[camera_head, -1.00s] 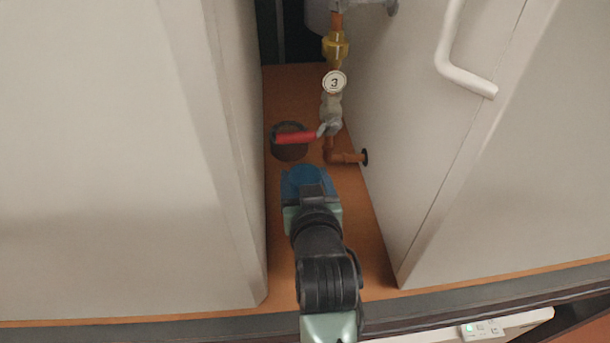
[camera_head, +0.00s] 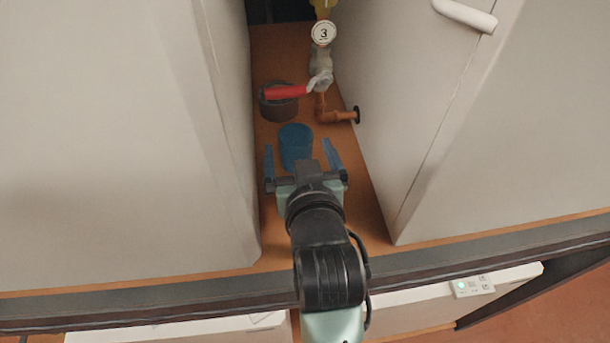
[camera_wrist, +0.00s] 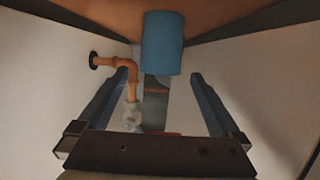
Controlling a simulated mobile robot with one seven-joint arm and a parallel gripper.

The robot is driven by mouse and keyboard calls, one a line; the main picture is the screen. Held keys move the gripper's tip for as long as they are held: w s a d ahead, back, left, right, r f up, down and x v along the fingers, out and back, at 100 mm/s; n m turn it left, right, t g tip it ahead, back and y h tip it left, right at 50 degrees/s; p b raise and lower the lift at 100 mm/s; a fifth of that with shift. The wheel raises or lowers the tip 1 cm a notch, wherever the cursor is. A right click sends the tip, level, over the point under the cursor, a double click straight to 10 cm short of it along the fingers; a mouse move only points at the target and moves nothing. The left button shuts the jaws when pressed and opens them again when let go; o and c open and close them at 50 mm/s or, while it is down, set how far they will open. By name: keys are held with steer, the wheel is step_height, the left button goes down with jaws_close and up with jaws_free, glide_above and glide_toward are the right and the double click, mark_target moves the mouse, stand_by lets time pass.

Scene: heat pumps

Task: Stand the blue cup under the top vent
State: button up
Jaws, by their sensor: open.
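The blue cup (camera_head: 295,144) stands upright on the orange-brown shelf between two white cabinets, just in front of my gripper (camera_head: 300,158). My gripper is open, with its blue fingers spread wide and apart from the cup. In the wrist view the cup (camera_wrist: 162,43) appears at the top middle, beyond and between the two fingertips of the gripper (camera_wrist: 160,82). The red-handled valve (camera_head: 320,82) on the pipe behind carries a round tag reading 3 (camera_head: 324,33). I cannot identify the top vent in these views.
A dark round pot-like object (camera_head: 279,102) sits behind the cup, under the red handle. A copper pipe elbow (camera_head: 338,116) enters the right cabinet (camera_head: 420,110). The left cabinet (camera_head: 130,140) walls the narrow gap. A white unit with a green light (camera_head: 472,287) lies below the shelf edge.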

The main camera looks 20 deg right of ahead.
steer(key=b+v, duration=0.1)
steer(key=v, duration=0.6)
steer(key=shift+s, duration=0.1)
stand_by(0.4)
